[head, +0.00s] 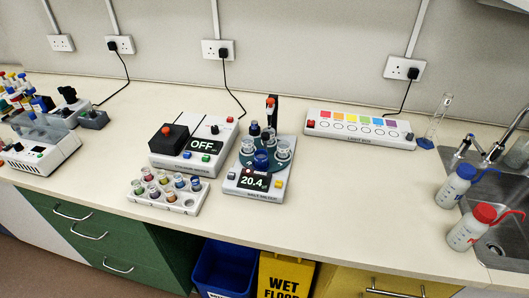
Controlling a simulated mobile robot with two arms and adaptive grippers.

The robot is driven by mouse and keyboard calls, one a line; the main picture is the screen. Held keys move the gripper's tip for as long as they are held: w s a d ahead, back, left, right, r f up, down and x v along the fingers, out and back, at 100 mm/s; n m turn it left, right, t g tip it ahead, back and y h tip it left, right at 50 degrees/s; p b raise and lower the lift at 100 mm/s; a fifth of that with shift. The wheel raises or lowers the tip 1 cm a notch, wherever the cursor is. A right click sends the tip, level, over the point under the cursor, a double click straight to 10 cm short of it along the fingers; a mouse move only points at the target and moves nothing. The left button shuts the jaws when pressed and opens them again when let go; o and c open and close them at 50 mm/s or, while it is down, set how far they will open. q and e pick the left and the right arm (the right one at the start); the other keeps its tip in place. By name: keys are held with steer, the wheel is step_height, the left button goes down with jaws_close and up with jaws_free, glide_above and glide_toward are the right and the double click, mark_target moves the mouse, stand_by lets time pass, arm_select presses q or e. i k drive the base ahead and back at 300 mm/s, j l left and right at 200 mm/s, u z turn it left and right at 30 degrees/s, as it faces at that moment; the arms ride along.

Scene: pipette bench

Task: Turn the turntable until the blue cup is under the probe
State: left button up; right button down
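The turntable (244,160) is a teal disc on a white instrument with a lit display reading about 20.4, in the middle of the bench. The blue cup (262,159) stands at the front of the disc, just behind the display. Pale cups (283,149) and small dark-topped items stand around the rest of the disc. The probe (271,103) is on a dark upright with a red top at the back of the instrument. The blue cup is on the side away from that upright. The probe's tip is too small to make out. Neither gripper is in view.
A white unit reading OFF (203,145) stands close on the left, with a rack of colored vials (190,204) in front of it. A strip with colored squares (360,127) lies back right. Wash bottles (468,232) stand by the sink. The bench right of the turntable is clear.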

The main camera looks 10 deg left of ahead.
mark_target(274, 164)
steer(key=k+j+u, duration=0.15)
steer(key=u, duration=0.35)
steer(key=j+u, duration=0.35)
steer(key=u, duration=0.15)
steer(key=k, duration=0.05)
